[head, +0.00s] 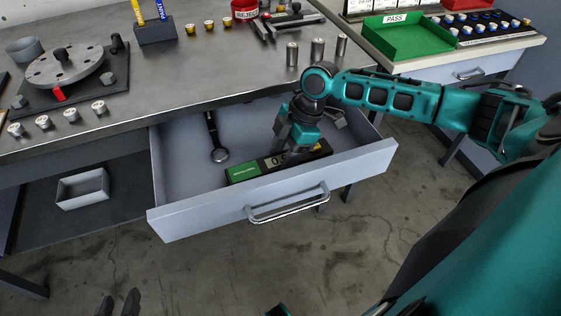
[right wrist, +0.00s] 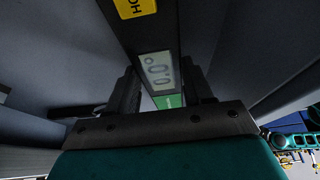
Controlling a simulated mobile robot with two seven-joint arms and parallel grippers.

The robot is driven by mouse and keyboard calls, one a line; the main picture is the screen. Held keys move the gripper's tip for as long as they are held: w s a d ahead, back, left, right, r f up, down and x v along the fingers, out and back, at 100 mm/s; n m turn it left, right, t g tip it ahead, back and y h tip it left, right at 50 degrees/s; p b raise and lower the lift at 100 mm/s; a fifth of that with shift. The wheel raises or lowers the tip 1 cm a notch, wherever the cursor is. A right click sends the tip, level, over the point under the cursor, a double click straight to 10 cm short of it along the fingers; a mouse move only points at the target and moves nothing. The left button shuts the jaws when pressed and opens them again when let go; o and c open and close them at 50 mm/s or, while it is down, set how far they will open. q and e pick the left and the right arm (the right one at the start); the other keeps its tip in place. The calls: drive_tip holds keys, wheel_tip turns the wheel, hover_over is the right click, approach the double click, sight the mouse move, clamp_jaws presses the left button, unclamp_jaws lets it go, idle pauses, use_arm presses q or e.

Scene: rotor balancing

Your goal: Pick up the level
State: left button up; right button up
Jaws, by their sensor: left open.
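The level (head: 245,172) is a long black bar with a green end, a yellow label and a small digital display. It lies in the open drawer along its front wall. In the right wrist view the level (right wrist: 157,70) runs between my right gripper's fingers, its display reading 0.0°. My right gripper (head: 293,150) reaches down into the drawer over the middle of the level, one finger on each side. I cannot tell whether the fingers press on it. My left gripper (head: 118,305) is open and empty at the bottom left, its dark fingertips apart, away from the drawer.
A dark-handled tool with a round head (head: 220,154) lies in the drawer (head: 180,205), left of the level. The workbench (head: 185,75) above holds a rotor disc (head: 65,68), several small weights and metal cylinders. A grey bin (head: 83,189) sits on the lower shelf.

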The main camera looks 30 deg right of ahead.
drive_tip(key=c, duration=0.8)
drive_tip(key=shift+r, duration=0.1)
